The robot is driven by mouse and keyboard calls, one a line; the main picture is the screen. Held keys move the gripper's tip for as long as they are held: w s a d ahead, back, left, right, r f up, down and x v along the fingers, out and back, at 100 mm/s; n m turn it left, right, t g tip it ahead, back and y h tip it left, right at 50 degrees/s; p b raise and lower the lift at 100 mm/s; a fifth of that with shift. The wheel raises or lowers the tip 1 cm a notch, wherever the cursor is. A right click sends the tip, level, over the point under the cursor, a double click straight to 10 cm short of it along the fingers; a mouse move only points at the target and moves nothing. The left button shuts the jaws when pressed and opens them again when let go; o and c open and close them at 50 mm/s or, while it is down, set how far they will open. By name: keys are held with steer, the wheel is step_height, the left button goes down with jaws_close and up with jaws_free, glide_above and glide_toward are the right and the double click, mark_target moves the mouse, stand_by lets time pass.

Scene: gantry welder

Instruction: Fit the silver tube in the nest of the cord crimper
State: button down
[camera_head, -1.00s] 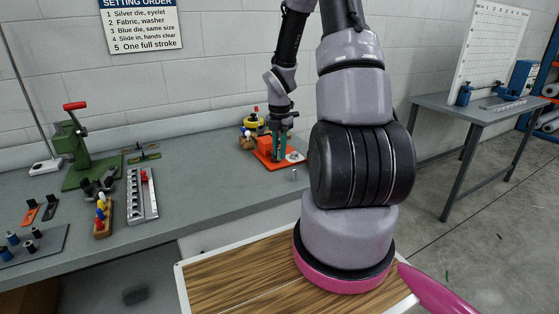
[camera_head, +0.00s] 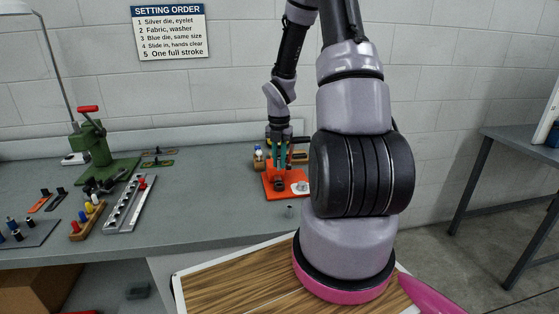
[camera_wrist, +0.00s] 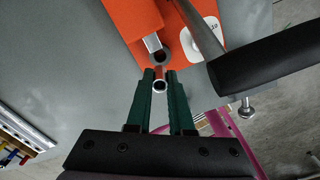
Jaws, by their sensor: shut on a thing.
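The cord crimper (camera_head: 270,191) is an orange tool on the bench, partly hidden by my arm. In the wrist view its orange body (camera_wrist: 133,18) fills the top. A dark round nest (camera_wrist: 161,58) sits below a silver ram (camera_wrist: 153,42). My gripper (camera_wrist: 160,84) has green fingers shut on the silver tube (camera_wrist: 159,87), whose round open end shows between the fingertips. In that view the tube appears just below the nest, apart from it; the height gap cannot be told. In the head view my gripper (camera_head: 278,166) is over the crimper, and the tube cannot be made out.
A black handle (camera_wrist: 265,63) reaches in from the right in the wrist view, close to my gripper. A small silver screw-like part (camera_wrist: 245,107) stands beside it. A green press (camera_head: 92,150), a silver rail (camera_head: 130,204) and peg holders lie left on the bench (camera_head: 205,200).

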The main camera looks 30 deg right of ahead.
mark_target(279, 169)
steer(key=shift+f, duration=2.7)
steer(key=shift+f, duration=0.2)
steer(key=shift+r, duration=0.25)
stand_by(1.1)
steer(key=c, duration=0.7)
jaws_free()
steer(key=shift+w+r, duration=0.1)
